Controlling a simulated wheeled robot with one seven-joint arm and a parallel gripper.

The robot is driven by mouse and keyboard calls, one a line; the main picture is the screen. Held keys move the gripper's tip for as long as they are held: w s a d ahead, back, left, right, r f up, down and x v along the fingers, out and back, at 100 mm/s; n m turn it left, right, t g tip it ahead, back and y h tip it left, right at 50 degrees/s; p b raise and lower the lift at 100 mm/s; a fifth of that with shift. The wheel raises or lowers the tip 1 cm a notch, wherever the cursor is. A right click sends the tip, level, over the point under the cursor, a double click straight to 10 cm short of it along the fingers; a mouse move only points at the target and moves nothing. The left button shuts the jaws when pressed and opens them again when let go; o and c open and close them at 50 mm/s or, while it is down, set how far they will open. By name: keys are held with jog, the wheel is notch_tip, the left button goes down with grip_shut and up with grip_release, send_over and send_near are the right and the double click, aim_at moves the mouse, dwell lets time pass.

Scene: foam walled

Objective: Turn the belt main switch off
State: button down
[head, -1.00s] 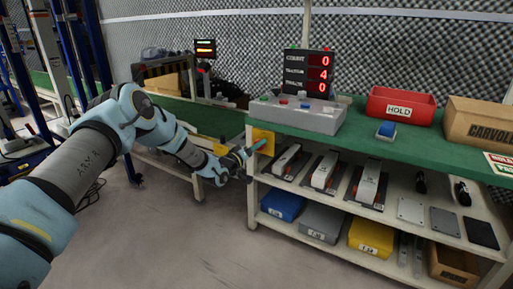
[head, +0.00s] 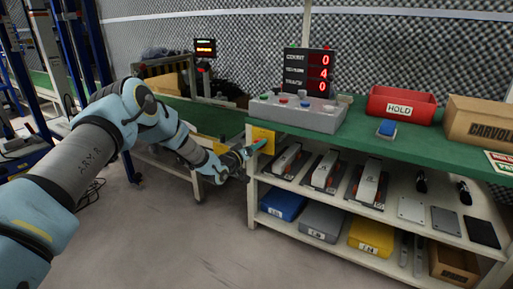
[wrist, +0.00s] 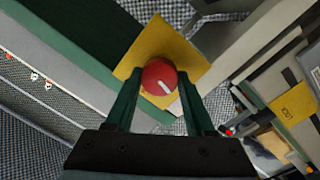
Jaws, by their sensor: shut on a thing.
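The switch is a round red knob (wrist: 159,77) with a white pointer line, on a yellow plate (wrist: 190,62). The pointer slants toward the lower right in the wrist view. In the head view the yellow plate (head: 264,134) is at the left front corner of the green-topped bench, and the knob is mostly hidden by my gripper. My gripper (head: 256,147) reaches the plate from the left. In the wrist view its two green fingers (wrist: 160,92) stand on either side of the knob, shut on it.
The green bench (head: 350,123) carries a grey button box (head: 297,115), a counter display (head: 309,72), a red HOLD bin (head: 400,105) and a cardboard box (head: 482,121). Shelves below hold tools and coloured boxes. A small lit display (head: 205,47) stands behind. The floor in front is clear.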

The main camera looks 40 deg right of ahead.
jog(key=shift+s+m+t+y+b, duration=0.1)
jog(key=shift+m+t+y+b, duration=0.25)
jog(key=shift+m+b, duration=2.25)
jog(key=shift+s+m+t+y+b, duration=0.1)
jog(key=shift+m+t+y+b, duration=0.2)
jog(key=shift+m, duration=4.5)
jog(key=shift+c, duration=1.3)
grip_release()
jog(key=p+v, duration=0.2)
jog(key=v, duration=0.8)
jog(key=shift+a, duration=0.4)
